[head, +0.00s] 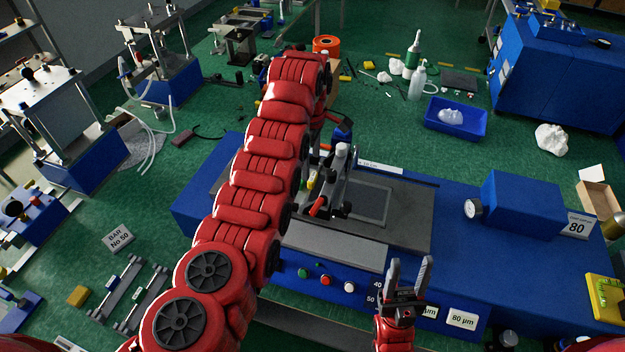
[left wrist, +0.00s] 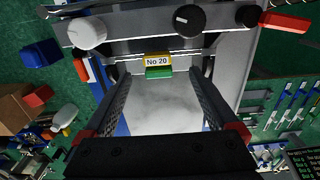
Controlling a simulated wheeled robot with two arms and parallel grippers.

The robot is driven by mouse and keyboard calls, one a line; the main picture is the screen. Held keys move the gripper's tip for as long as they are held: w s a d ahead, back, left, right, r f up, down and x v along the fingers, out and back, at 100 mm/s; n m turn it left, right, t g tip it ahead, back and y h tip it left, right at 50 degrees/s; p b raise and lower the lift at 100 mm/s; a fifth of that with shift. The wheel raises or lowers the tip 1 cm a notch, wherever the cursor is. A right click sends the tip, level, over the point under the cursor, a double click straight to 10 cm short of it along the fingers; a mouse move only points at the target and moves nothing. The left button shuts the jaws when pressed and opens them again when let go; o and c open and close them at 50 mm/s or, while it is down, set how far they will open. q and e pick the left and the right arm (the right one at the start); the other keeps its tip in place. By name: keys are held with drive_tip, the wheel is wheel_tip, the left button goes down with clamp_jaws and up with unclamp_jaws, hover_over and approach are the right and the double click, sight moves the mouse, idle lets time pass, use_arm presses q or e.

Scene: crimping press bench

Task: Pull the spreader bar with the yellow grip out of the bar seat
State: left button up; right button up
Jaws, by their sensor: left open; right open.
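In the left wrist view, the yellow grip (left wrist: 157,59), marked "No 20", has a green block right below it. It sits at a horizontal metal bar in the seat frame (left wrist: 135,24), which carries a white and a black knob. My left gripper (left wrist: 152,74) is open, one finger on each side of the grip, with visible gaps. In the head view, a small yellow piece (head: 311,181) shows beside my left arm, which hides much of the seat and my left gripper. My right gripper (head: 408,270) is open and empty over the front of the blue press.
A red handle (head: 319,206) sticks out by the seat. The press (head: 520,285) has a gauge box (head: 522,203) on the right. A blue tray (head: 455,118) and bottles stand behind. Loose bars and a "BAR No 50" plate (head: 119,239) lie at the left front.

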sight(312, 176)
use_arm(q)
drive_tip(key=f+p, duration=0.1)
drive_tip(key=f, duration=0.1)
drive_tip(key=f+p, duration=0.2)
drive_tip(key=shift+w+d, duration=0.1)
drive_tip(key=shift+d, duration=0.1)
drive_tip(key=shift+w+f, duration=0.1)
drive_tip(key=shift+f, duration=0.65)
clamp_jaws()
